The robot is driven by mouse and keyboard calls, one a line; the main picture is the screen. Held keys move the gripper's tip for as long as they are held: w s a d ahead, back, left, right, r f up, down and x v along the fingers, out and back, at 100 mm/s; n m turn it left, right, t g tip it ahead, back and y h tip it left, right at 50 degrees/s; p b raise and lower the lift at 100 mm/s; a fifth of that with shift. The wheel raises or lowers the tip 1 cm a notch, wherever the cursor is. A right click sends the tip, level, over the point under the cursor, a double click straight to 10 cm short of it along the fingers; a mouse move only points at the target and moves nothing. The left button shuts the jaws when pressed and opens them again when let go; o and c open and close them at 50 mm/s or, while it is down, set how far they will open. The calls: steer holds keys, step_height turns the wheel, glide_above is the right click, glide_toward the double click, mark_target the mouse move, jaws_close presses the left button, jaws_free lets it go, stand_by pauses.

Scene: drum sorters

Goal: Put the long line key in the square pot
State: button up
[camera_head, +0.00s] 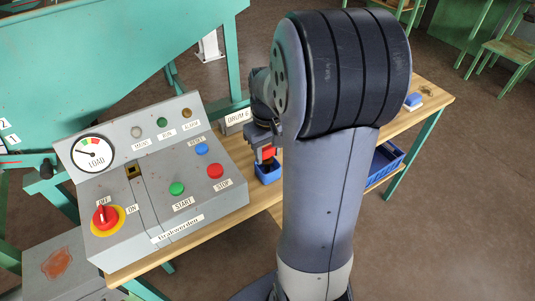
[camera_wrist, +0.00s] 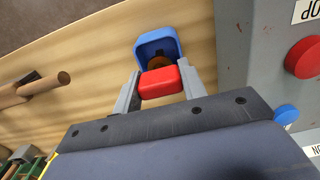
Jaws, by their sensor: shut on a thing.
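My gripper (camera_head: 265,149) is shut on a red block-shaped piece (camera_wrist: 161,83), which I take to be the head of the long line key. The red also shows in the head view (camera_head: 268,153). The rest of the key is hidden or cannot be told apart. The blue square pot (camera_head: 268,174) stands on the wooden table, just below my gripper. In the wrist view the pot (camera_wrist: 143,47) lies just beyond the red piece, which covers its near side. Something brown and round shows inside the pot; I cannot tell whether it belongs to the key.
A grey control panel (camera_head: 130,205) with buttons and a red switch stands left of the pot, close by. A blue crate (camera_head: 385,160) sits low at the right. A small blue and white thing (camera_head: 413,101) lies at the table's right end. A wooden rod piece (camera_wrist: 40,86) is at left.

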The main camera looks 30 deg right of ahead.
steer(key=shift+f, duration=0.55)
steer(key=shift+f, duration=0.1)
steer(key=o, duration=1.1)
step_height(320, 180, up, 12)
steer(key=shift+r+p, duration=0.1)
steer(key=shift+p, duration=0.45)
